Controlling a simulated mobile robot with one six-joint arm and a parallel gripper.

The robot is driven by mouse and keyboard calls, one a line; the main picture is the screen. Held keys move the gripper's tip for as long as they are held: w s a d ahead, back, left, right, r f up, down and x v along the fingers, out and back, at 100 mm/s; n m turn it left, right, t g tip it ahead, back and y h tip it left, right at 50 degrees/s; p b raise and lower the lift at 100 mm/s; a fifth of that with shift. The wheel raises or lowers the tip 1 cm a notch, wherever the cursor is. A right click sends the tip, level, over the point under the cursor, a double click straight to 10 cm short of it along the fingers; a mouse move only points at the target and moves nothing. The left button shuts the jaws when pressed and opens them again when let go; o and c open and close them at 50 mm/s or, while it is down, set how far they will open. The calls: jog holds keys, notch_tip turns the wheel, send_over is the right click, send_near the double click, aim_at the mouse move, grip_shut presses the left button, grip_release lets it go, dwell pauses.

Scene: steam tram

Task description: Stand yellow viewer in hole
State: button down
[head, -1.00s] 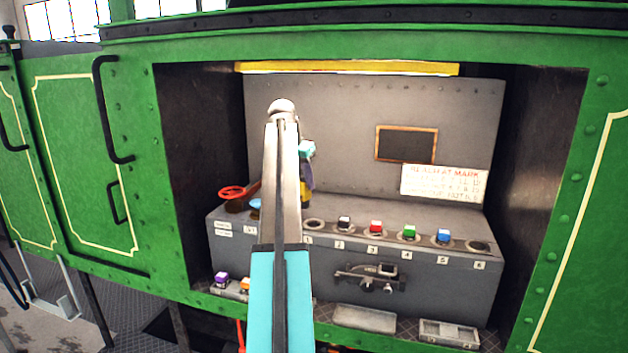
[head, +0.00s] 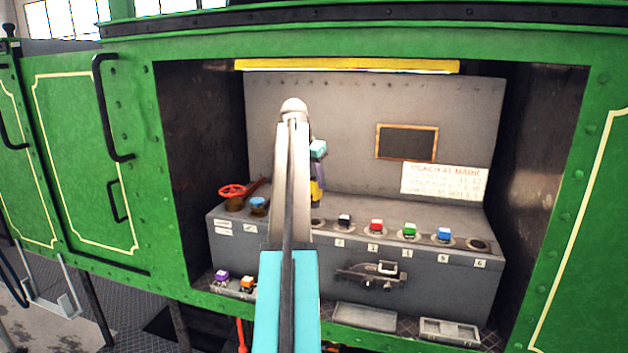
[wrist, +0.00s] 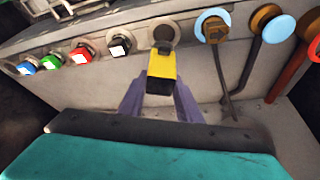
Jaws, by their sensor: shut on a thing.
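The yellow viewer (wrist: 161,70) is a yellow block with a dark end, held between the purple fingers of my gripper (wrist: 160,98). In the head view the yellow viewer (head: 317,192) shows small beside my arm, above the left end of the row of holes. My gripper (head: 318,172) is partly hidden by my arm there. An empty hole (wrist: 163,34) lies just beyond the viewer in the wrist view; in the head view this hole (head: 317,223) is partly covered by my arm. I cannot tell whether the viewer touches the rim.
Black (head: 345,221), red (head: 376,225), green (head: 410,230) and blue (head: 444,234) viewers stand in the holes to the right. The end hole (head: 479,245) is empty. A red handwheel (head: 232,190) and a blue-capped fitting (head: 258,203) stand at left. Purple (head: 222,276) and orange (head: 248,282) viewers sit below.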

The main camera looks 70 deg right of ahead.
aim_at(314, 190)
jog(key=shift+f+b, duration=1.3)
jog(key=shift+f, duration=1.9)
jog(key=c, duration=0.6)
grip_release()
jog(key=shift+o, duration=0.2)
jog(key=shift+r+p, duration=0.7)
jog(key=shift+r, duration=0.6)
jog(key=shift+r+p, duration=1.25)
jog(key=shift+r, duration=1.2)
